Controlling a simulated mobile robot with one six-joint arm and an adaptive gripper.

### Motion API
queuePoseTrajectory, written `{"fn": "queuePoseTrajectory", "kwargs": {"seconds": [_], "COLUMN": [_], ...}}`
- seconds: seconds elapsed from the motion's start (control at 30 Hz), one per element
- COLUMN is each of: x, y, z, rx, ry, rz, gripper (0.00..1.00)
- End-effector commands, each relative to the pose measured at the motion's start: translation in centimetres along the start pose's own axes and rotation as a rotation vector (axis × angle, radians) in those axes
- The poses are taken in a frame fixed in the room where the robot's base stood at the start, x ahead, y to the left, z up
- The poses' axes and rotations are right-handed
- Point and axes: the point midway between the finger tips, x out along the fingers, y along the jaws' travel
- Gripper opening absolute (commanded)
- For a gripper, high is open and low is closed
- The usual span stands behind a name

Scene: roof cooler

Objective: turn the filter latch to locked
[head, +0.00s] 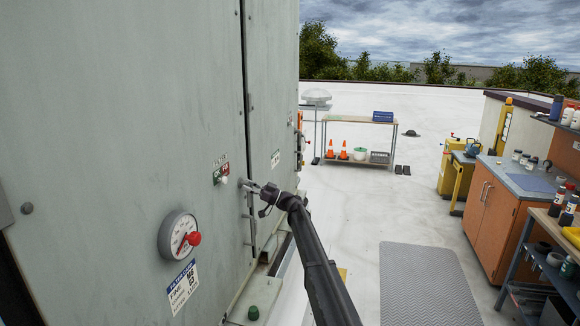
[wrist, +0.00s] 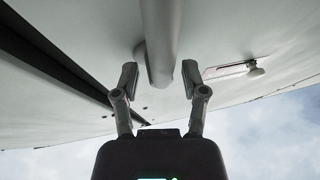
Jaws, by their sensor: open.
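A grey bar-like handle (wrist: 160,35) runs down the middle of the wrist view from the pale panel. It is probably the filter latch; its locked or unlocked position cannot be read. My gripper (wrist: 160,78) is open, with one finger on each side of the bar's end, and no grip shows. In the head view my gripper (head: 254,188) is at the cooler's side by the panel seam, and mostly hides the handle. A small green and red plate with a white knob (head: 222,175) is just left of it; the plate (wrist: 228,69) also shows right of my fingers in the wrist view.
A dial gauge with a red knob (head: 179,236) and a label (head: 183,287) are on the cooler panel (head: 120,120), lower left. A green cap (head: 253,313) is below. An orange cabinet (head: 490,208) stands at right. The white roof and grey mat (head: 428,285) are clear.

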Motion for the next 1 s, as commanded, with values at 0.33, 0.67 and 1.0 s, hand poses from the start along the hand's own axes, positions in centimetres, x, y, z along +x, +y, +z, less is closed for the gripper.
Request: {"fn": "queuePoseTrajectory", "kwargs": {"seconds": [0.33,0.67,1.0], "x": [2.1,3.8,5.6], "y": [0.2,0.3,0.4], "z": [-4.7,-8.4,-12.3], "rx": [0.0,0.0,0.0], "ry": [0.0,0.0,0.0], "rz": [0.0,0.0,0.0], "gripper": [0.56,0.56,0.56]}}
